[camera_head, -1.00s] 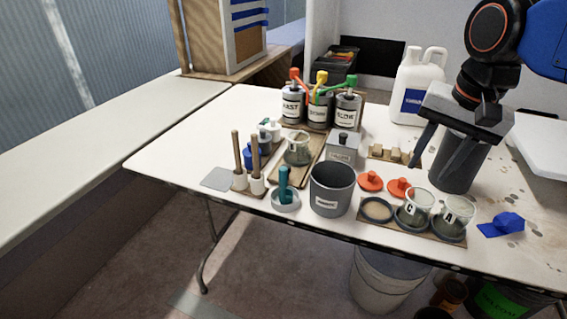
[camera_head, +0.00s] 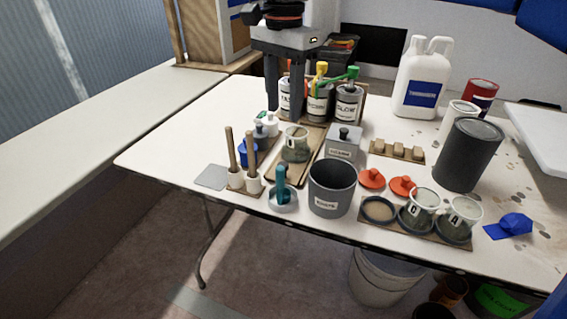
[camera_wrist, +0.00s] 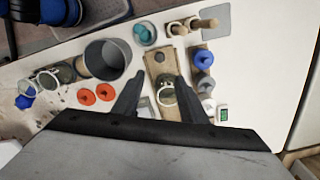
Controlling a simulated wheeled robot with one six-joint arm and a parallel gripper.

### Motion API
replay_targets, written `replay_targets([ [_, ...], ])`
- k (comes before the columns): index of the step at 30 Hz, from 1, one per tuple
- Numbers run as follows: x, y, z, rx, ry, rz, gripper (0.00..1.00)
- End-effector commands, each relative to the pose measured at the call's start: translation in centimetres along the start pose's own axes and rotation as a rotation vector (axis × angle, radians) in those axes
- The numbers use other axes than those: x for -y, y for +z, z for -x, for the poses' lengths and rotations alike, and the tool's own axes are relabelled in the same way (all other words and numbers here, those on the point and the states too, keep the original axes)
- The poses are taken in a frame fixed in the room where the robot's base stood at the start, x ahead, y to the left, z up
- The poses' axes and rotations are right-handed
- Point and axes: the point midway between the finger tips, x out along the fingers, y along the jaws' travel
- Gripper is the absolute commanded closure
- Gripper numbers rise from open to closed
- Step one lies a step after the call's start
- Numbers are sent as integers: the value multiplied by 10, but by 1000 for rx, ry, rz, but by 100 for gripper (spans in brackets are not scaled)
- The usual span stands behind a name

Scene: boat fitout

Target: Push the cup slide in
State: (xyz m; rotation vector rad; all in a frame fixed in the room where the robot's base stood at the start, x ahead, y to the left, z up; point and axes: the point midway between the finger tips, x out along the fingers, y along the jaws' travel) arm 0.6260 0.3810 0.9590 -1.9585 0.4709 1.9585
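The cup slide (camera_head: 284,178) is a wooden board running from near the front of the table back toward the pump cans. A clear cup with a handle (camera_head: 296,146) stands on it. In the wrist view the slide (camera_wrist: 157,60) extends away between my fingers, with the cup (camera_wrist: 166,97) on its nearer part. My gripper (camera_head: 284,98) is open and empty, pointing down in front of the pump cans. In the wrist view its fingers (camera_wrist: 158,84) are spread to either side of the cup and slide. Contact with either cannot be told; the slide's back end is hidden.
Pump cans (camera_head: 316,106) with coloured tops stand behind the slide. A grey lidded box (camera_head: 343,145) and a grey waste pot (camera_head: 331,188) are to its right; brushes or sticks in holders (camera_head: 240,172) and small bottles are to its left. A dark can (camera_head: 468,157) stands far right.

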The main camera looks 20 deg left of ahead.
Motion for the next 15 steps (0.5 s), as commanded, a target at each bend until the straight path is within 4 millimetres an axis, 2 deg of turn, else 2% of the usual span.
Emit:
replay_targets([
  [15, -1, 0, -86, 1, 3, 1, 61],
])
